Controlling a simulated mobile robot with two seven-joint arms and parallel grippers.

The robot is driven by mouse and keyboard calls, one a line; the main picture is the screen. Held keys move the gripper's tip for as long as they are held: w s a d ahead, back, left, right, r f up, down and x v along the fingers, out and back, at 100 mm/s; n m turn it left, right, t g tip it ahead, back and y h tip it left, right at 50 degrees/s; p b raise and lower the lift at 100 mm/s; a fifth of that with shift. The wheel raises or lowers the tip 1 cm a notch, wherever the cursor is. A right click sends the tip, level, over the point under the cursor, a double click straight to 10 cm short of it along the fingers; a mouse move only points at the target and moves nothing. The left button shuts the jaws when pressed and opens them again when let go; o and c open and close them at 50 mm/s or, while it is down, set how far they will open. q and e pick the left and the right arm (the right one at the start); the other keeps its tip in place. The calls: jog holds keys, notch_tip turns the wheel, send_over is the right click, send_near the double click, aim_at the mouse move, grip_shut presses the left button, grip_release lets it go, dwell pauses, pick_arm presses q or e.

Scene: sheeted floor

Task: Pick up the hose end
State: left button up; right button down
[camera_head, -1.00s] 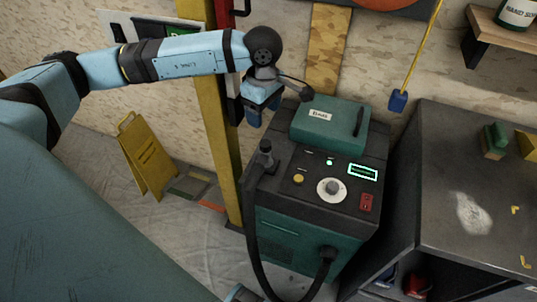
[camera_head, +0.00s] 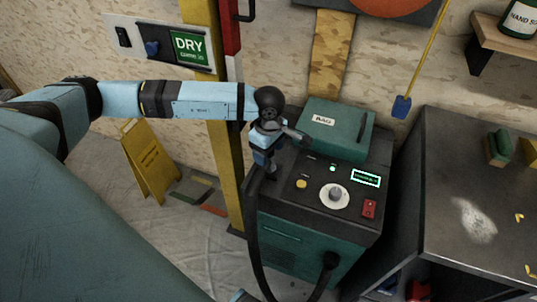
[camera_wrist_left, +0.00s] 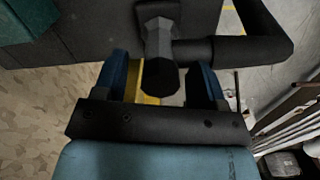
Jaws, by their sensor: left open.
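My left gripper (camera_head: 264,162) is over the left edge of the green and black machine (camera_head: 285,240). In the left wrist view the gripper (camera_wrist_left: 161,65) is open, with one blue finger on each side of the dark grey hose end (camera_wrist_left: 159,45). A gap shows between the hose end and each finger. In the head view the hose end is mostly hidden behind the gripper. The black hose (camera_head: 253,225) hangs from there down the machine's front and loops back to a port at lower right. My right gripper is not in view.
A green box labelled BAG (camera_head: 335,125) sits on the machine, close right of the gripper. A yellow post (camera_head: 226,150) stands just left. A dark workbench (camera_head: 475,205) is at right. A yellow floor sign (camera_head: 150,162) stands at left.

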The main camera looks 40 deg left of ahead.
pick_arm(q)
jog(key=shift+r, duration=0.1)
grip_shut()
jog(key=shift+r, duration=0.1)
notch_tip(320, 180, up, 20)
dwell(0.5)
jog(key=c, duration=0.7)
grip_release()
jog(key=shift+c, duration=1.1)
jog(key=shift+d+p, duration=0.1)
jog(key=shift+p, duration=0.2)
